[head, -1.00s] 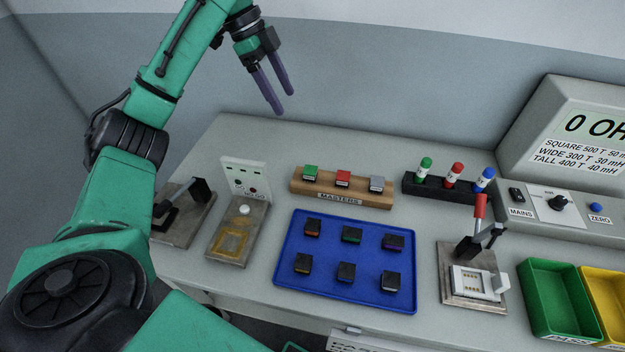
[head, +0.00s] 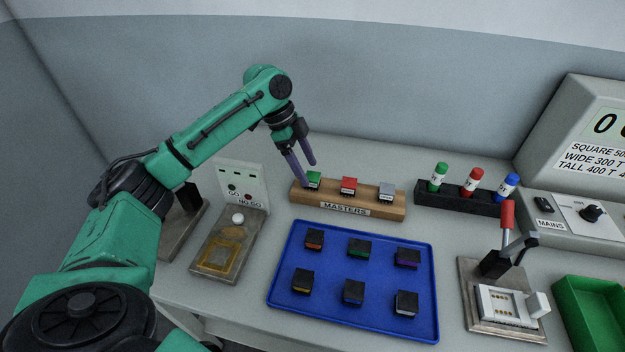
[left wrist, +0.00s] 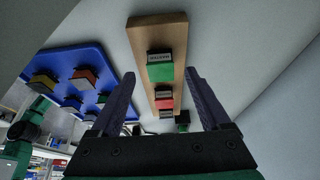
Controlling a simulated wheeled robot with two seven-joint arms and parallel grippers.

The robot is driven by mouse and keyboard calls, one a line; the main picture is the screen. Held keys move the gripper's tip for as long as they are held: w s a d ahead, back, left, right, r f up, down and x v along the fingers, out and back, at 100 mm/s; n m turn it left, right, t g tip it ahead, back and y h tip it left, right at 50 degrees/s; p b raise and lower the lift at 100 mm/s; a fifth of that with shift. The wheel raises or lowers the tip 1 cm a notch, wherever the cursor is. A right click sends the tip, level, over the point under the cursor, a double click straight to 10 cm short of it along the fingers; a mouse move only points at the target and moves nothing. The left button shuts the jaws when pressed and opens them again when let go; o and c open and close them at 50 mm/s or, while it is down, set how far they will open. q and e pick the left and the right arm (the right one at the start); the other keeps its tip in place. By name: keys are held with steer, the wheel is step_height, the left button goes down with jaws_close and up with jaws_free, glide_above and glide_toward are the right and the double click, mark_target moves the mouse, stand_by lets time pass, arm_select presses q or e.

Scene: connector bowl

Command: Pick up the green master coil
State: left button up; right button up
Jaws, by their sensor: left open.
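The green master coil (head: 313,180) sits at the left end of the wooden masters rack (head: 330,205). In the left wrist view the green master coil (left wrist: 161,70) lies between and beyond the two fingers, on the rack (left wrist: 150,28). My left gripper (head: 304,174) is open and empty, its purple fingers pointing down just above and beside the coil. In the left wrist view the open left gripper (left wrist: 160,82) shows both fingers apart, with no contact on the coil visible. My right gripper is not in view.
Red (head: 349,186) and grey (head: 387,191) master coils share the rack. A blue tray (head: 430,300) with several dark coils lies in front. A block of coloured markers (head: 455,198) stands to the right, a go/no-go gauge (head: 240,185) to the left.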

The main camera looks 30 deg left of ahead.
mark_target(314, 177)
arm_select(q)
steer(key=x, duration=0.2)
steer(key=shift+d+f, duration=0.1)
steer(key=shift+f, duration=0.25)
jaws_close()
